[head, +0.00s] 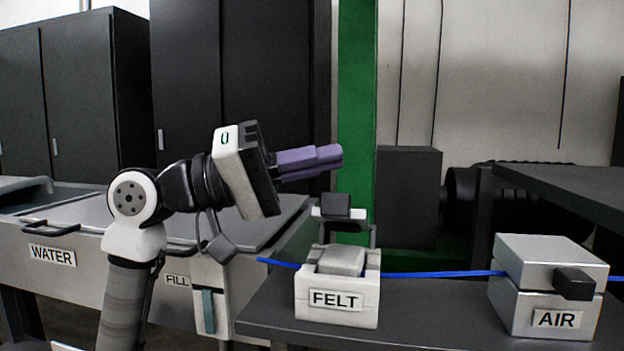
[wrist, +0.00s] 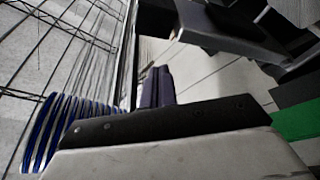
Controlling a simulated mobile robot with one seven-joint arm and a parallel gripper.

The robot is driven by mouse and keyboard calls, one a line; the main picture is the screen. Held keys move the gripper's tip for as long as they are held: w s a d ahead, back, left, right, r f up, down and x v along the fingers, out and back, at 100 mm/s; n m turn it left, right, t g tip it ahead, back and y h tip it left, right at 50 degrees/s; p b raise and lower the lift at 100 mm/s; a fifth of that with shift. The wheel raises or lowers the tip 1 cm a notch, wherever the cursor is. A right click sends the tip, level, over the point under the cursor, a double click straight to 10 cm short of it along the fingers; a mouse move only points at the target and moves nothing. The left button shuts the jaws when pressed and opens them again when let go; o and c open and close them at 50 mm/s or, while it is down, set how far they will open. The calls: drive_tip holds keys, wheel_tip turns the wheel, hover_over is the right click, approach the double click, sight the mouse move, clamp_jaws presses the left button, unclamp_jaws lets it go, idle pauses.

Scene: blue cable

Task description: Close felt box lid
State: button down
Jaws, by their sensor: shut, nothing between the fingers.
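The white felt box (head: 337,300), labelled FELT, stands on a dark bench with a grey pad (head: 341,261) showing in its top. Its lid (head: 320,211) looks raised open behind the box, with a black block on it. The blue cable (head: 430,274) enters the felt box from the left and runs right to the AIR box. My gripper (head: 341,156) has purple fingers, shut and empty, pointing right, above the box and the raised lid and apart from both. The fingers also show in the wrist view (wrist: 157,72); the felt box does not.
The silver AIR box (head: 545,285) with a black handle stands on the bench at right. The WATER tank (head: 90,265) is at left, behind my arm. A green post (head: 356,100) rises behind the lid. The wrist view shows a blue coil (wrist: 62,115) and wire racking.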

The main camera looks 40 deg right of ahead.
sight(343, 218)
drive_tip(key=s+a+f+b, duration=0.3)
drive_tip(key=f+b, duration=0.4)
drive_tip(key=f, duration=0.1)
drive_tip(key=shift+s+a+f, duration=0.2)
drive_tip(key=shift+s+a, duration=0.05)
drive_tip(key=shift+a, duration=0.05)
